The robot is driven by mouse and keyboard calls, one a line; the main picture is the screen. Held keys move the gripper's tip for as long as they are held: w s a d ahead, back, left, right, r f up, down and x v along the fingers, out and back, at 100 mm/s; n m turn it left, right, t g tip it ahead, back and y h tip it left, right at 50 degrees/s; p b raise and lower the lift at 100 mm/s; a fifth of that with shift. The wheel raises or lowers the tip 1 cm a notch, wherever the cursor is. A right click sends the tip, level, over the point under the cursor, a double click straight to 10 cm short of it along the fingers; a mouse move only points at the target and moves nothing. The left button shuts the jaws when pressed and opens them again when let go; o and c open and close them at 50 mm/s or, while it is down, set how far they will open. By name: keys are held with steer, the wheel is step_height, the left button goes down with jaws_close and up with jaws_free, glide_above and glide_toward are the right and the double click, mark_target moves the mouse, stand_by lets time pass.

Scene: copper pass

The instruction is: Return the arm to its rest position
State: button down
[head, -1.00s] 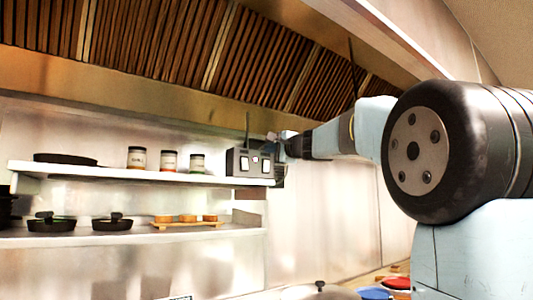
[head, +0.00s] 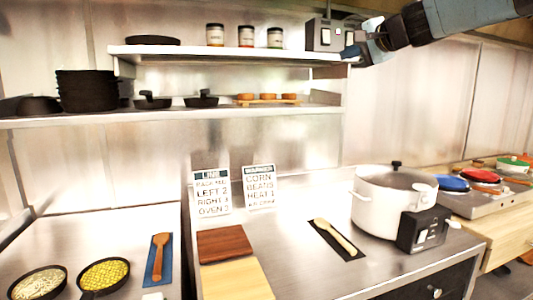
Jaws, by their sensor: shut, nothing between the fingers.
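My arm (head: 470,18) reaches in from the top right of the head view, stretched out toward the left. My gripper (head: 360,48) is at its end, shut and empty, close to the right end of the upper shelf (head: 220,53). It appears beside a grey box with lit buttons (head: 325,36) on that shelf. I cannot tell whether the gripper touches the box or the shelf end. The fingers are small and dark here.
Below are a white pot (head: 385,205) with a dark control box, two signs (head: 211,192), a brown board (head: 224,245) and pans of food (head: 104,275). Jars (head: 246,36) stand on the upper shelf. Coloured lids (head: 480,175) lie at right. The front counter has free room.

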steer(key=s+d+f+n+g+h, duration=0.1)
steer(key=s+f+n+g+h, duration=0.2)
steer(key=s+f, duration=1.1)
steer(key=s+f+n+g+h, duration=0.3)
steer(key=s+f+n+g, duration=0.2)
steer(key=s+f, duration=0.9)
step_height(320, 180, down, 6)
steer(key=shift+s+d+r+n+g+h, duration=0.15)
steer(key=shift+d+n+g+h, duration=0.2)
steer(key=shift+n, duration=0.25)
